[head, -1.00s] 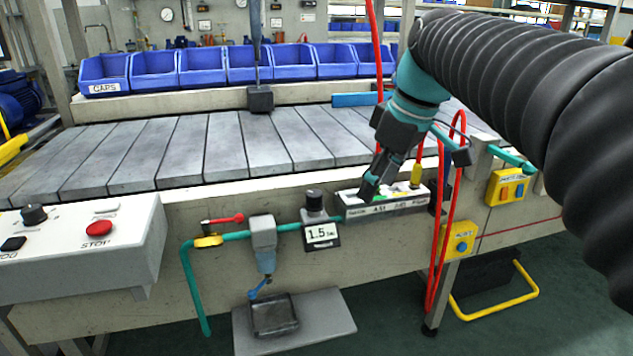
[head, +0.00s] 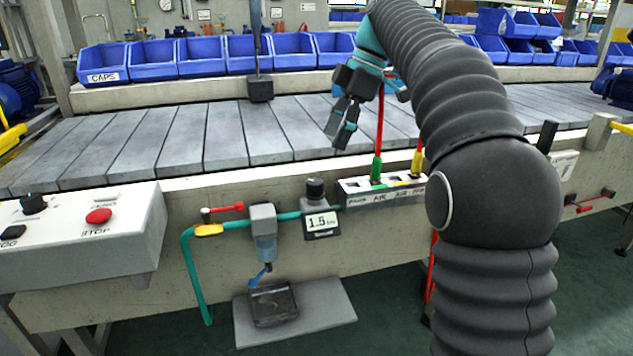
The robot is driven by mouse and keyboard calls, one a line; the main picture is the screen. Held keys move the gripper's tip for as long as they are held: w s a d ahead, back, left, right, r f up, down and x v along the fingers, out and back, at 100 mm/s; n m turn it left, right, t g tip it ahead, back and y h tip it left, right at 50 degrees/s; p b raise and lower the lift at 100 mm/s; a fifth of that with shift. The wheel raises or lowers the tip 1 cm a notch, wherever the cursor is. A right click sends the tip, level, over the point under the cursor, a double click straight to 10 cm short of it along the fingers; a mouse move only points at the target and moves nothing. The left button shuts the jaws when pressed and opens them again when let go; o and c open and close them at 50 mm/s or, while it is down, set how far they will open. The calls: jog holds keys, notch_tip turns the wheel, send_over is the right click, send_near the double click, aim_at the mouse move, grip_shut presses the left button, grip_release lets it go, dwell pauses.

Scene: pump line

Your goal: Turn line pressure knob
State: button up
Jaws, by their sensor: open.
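The line pressure knob is the black round knob (head: 315,188) on top of the regulator, at the middle of the front beam. Below it a display (head: 321,225) reads 1.5. My gripper (head: 342,137) is open and empty, above and to the right of the knob, in front of the slats. Its fingers point down and it is apart from the knob. My arm comes in from the right and hides part of the front beam.
A socket block (head: 384,190) with green and yellow plugs and red hoses sits right of the knob. A red-handled valve (head: 222,208) and a filter bowl (head: 264,240) are left of it. A control box (head: 80,240) stands at far left. Blue bins (head: 205,58) line the back.

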aim_at(315, 181)
jog(key=b+x, duration=0.2)
jog(key=x, duration=0.8)
jog(key=shift+f, duration=0.2)
jog(key=shift+s, duration=0.1)
jog(key=c, duration=1.1)
